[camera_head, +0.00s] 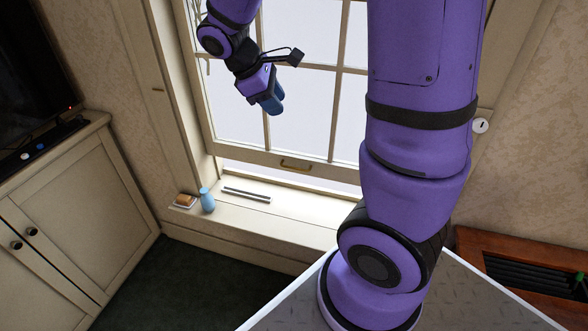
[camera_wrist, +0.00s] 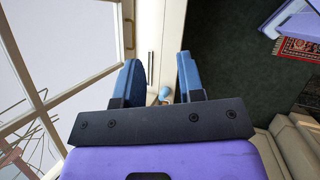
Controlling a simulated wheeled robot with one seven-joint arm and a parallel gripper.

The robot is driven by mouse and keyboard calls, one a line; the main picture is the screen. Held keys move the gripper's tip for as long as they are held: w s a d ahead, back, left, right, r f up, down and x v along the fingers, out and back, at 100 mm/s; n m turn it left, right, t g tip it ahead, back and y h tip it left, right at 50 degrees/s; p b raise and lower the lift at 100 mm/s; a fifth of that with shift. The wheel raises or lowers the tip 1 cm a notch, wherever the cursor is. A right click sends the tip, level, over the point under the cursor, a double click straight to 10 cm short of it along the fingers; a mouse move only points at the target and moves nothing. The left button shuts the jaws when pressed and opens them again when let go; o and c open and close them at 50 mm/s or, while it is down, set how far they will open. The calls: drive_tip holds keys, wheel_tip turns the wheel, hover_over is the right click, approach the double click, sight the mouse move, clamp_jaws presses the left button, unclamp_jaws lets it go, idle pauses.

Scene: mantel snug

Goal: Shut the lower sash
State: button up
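The lower sash (camera_head: 240,153) is a cream wooden frame with several panes. It stands partly raised, with a bright gap between its bottom rail and the sill (camera_head: 290,208). A brass handle (camera_head: 296,166) is on the bottom rail. My gripper (camera_head: 274,106) hangs in front of the panes, above and slightly left of the handle, apart from it. In the wrist view my gripper (camera_wrist: 161,78) has its two blue fingers spread with nothing held between them.
A blue vase (camera_head: 207,200), a small orange-topped dish (camera_head: 185,201) and a dark slotted strip (camera_head: 246,194) are on the sill's left part. A cream cabinet (camera_head: 75,215) stands at left. A wooden rack (camera_head: 530,270) is at right. Green carpet (camera_head: 185,285) lies open between.

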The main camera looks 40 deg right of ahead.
sight(294, 168)
drive_tip(key=w+d+f+n+h, duration=0.2)
drive_tip(key=w+f+n+h, duration=0.15)
drive_tip(key=f, duration=0.35)
drive_tip(key=w+d+f+n+g+h, duration=0.1)
drive_tip(key=w+d+f+n+h, duration=0.2)
drive_tip(key=f+n, duration=0.35)
drive_tip(key=w+d+f+n+h, duration=0.2)
drive_tip(key=w+f+n+h, duration=0.15)
drive_tip(key=f, duration=0.55)
drive_tip(key=w+d+f+n+t+h, duration=0.1)
drive_tip(key=d+f+n+t, duration=0.2)
drive_tip(key=f+n+t, duration=0.6)
drive_tip(key=w+d+f+n+t+h, duration=0.1)
drive_tip(key=d+f+n+t, duration=0.25)
drive_tip(key=f+n, duration=0.9)
drive_tip(key=shift+m+t, duration=0.45)
drive_tip(key=shift+m, duration=0.15)
drive_tip(key=x, duration=0.5)
drive_tip(key=f+x, duration=0.1)
drive_tip(key=x, duration=0.2)
drive_tip(key=shift+w+d+r, duration=0.1)
drive_tip(key=shift+w+d, duration=0.2)
drive_tip(key=shift+d, duration=0.05)
clamp_jaws()
